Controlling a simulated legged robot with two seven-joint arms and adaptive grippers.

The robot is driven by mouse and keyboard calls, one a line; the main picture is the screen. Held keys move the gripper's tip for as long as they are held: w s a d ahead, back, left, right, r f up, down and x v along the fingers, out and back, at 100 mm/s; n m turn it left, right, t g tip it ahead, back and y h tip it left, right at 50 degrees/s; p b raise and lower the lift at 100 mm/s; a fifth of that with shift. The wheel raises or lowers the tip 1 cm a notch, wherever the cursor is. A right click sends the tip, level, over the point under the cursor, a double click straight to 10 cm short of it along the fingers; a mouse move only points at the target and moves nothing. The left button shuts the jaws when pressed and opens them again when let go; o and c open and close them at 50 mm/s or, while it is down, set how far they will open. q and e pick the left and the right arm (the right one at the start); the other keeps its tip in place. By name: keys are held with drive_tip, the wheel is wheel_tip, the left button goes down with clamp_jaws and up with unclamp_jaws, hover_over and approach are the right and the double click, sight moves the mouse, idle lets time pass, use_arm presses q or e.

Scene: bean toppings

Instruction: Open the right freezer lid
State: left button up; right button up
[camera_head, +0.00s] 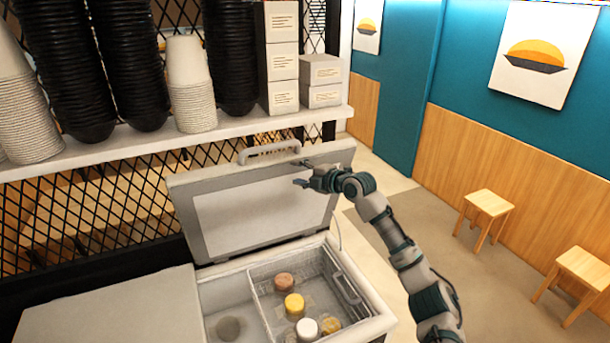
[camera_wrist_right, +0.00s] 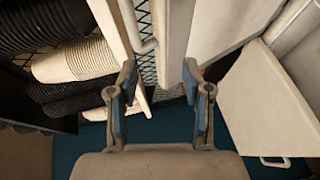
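The right freezer lid (camera_head: 255,215) stands raised and leans back toward the shelf, its pale inner panel facing me. Its handle (camera_head: 270,151) is at the top edge. My right gripper (camera_head: 299,173) is in front of the lid's upper right part, fingers spread and pointing left, with nothing seen between them. Whether a finger touches the lid is unclear. In the right wrist view the gripper (camera_wrist_right: 159,82) also shows its two fingers apart, with pale panels close beyond them. The right compartment of the freezer (camera_head: 232,287) is exposed. My left gripper is out of view.
The left freezer lid (camera_head: 110,312) is shut. A wire basket (camera_head: 348,290) in the open compartment holds several jars, one with a yellow lid (camera_head: 294,303). A shelf (camera_head: 200,135) with stacked bowls, cups and boxes is above and behind the lid. Two stools (camera_head: 487,205) stand at right.

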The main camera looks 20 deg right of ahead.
drive_tip(key=shift+v, duration=1.1)
drive_tip(key=shift+a, duration=0.15)
